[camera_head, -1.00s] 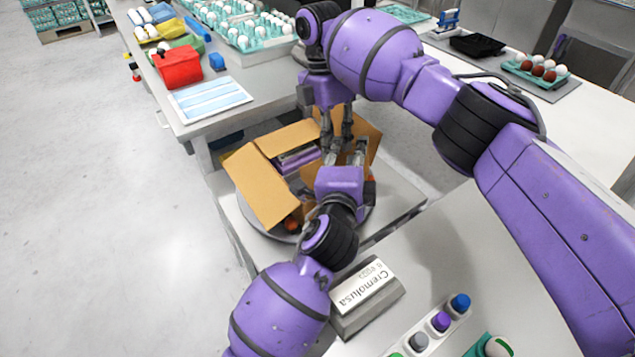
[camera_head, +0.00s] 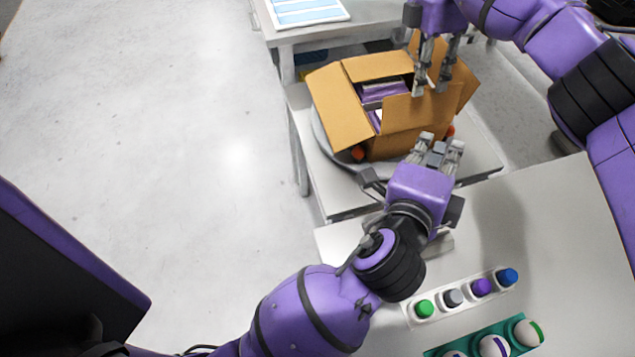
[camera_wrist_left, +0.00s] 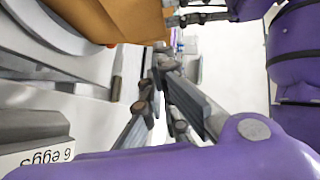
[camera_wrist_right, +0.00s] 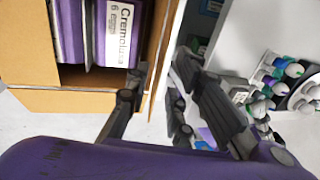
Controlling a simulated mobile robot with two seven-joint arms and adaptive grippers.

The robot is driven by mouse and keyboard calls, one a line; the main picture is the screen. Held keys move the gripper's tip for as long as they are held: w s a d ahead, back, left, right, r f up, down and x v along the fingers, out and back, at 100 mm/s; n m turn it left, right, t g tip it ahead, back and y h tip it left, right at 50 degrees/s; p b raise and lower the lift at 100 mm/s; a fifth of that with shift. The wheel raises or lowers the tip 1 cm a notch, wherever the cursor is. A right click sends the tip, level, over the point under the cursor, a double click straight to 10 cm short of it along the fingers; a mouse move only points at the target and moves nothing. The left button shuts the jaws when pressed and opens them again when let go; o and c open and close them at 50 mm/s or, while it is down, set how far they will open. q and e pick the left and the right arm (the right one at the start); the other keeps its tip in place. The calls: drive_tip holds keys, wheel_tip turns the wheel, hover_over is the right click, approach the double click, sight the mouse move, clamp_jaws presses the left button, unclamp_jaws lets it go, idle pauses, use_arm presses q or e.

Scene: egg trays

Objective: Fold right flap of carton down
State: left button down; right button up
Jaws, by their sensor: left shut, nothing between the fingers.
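An open brown carton (camera_head: 390,143) sits on a round grey turntable (camera_head: 322,140), with purple egg boxes (camera_head: 380,92) inside. Its left flap (camera_head: 338,108) slopes outward, and its right flap (camera_head: 466,84) stands up and leans outward. My right gripper (camera_head: 434,82) points down at the carton's right side. In the right wrist view its fingers (camera_wrist_right: 155,95) are apart, with a thin cardboard edge (camera_wrist_right: 160,62) between them. My left gripper (camera_head: 438,148) is shut and empty, just in front of the near wall; the carton (camera_wrist_left: 130,18) also shows in the left wrist view.
A button panel (camera_head: 463,298) with several coloured buttons and a teal egg tray (camera_head: 470,345) lie on the near table. Another table (camera_head: 330,38) stands behind the carton. Open floor lies to the left.

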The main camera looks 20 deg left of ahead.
drive_tip(key=shift+c, duration=0.3)
clamp_jaws()
use_arm(q)
drive_tip(key=s+a+f+n+g+y, duration=0.1)
drive_tip(key=s+a+f+n+y, duration=0.1)
drive_tip(key=a+f+n, duration=0.2)
drive_tip(key=s+a+f+n+g+y, duration=0.2)
drive_tip(key=s+a+f+n, duration=0.1)
drive_tip(key=a+f, duration=0.8)
drive_tip(key=a+n, duration=0.1)
drive_tip(key=a, duration=0.4)
drive_tip(key=shift+f+n, duration=0.3)
